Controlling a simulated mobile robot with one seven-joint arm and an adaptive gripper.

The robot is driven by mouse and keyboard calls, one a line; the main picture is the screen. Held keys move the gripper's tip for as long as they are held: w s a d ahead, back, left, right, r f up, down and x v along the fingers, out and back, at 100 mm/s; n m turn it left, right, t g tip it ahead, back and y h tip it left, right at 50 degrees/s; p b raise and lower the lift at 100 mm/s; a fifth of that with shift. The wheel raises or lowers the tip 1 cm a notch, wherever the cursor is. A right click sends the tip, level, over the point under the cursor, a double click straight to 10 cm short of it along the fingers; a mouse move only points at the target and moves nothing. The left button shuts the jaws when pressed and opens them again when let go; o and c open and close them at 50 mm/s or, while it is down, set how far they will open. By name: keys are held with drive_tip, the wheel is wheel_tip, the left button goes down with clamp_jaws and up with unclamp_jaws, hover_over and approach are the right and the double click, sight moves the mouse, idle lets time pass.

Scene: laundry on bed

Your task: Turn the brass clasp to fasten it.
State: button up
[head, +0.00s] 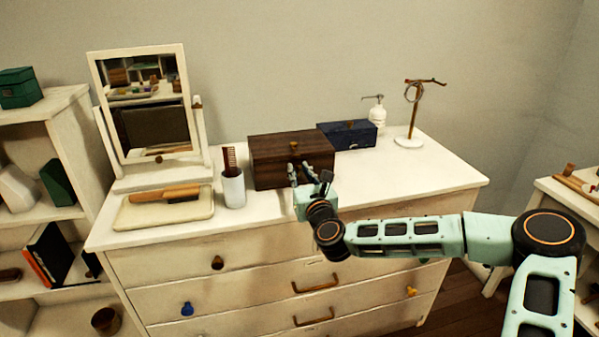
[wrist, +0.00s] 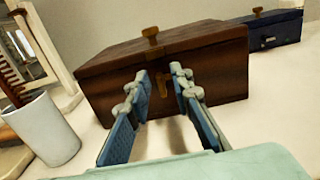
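A dark brown wooden box (head: 270,165) stands on the white dresser, its lid down; it also fills the middle of the wrist view (wrist: 105,85). In the head view my gripper (head: 300,170) hides the clasp.
A white cup (head: 233,188) with a comb stands close left of the box. A dark blue box (head: 348,135) stands close behind right. A mirror (head: 148,105), a tray (head: 140,215) with a brush, a pump bottle (head: 376,112) and a stand (head: 410,140) are farther off. The dresser's right side (head: 430,175) is clear.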

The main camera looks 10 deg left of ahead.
clamp_jaws()
drive_tip(key=shift+n, duration=0.4)
drive_tip(key=n+b, duration=0.1)
drive_tip(key=n, duration=0.2)
drive_tip(key=shift+a+f, duration=0.1)
drive_tip(key=n+b, duration=0.1)
drive_tip(key=n, duration=0.3)
drive_tip(key=shift+s+a+n, duration=0.1)
drive_tip(key=shift+a+n, duration=0.05)
drive_tip(key=shift+n, duration=0.15)
drive_tip(key=n+b, duration=0.1)
drive_tip(key=n, duration=0.1)
drive_tip(key=n+b, duration=0.1)
drive_tip(key=n, duration=0.1)
drive_tip(key=shift+a+f+n, duration=0.1)
drive_tip(key=shift+f+n, duration=0.1)
drive_tip(key=shift+n, duration=0.1)
drive_tip(key=n+b, duration=0.3)
drive_tip(key=n, duration=0.1)
drive_tip(key=shift+f+n, duration=0.1)
drive_tip(key=shift+n, duration=0.3)
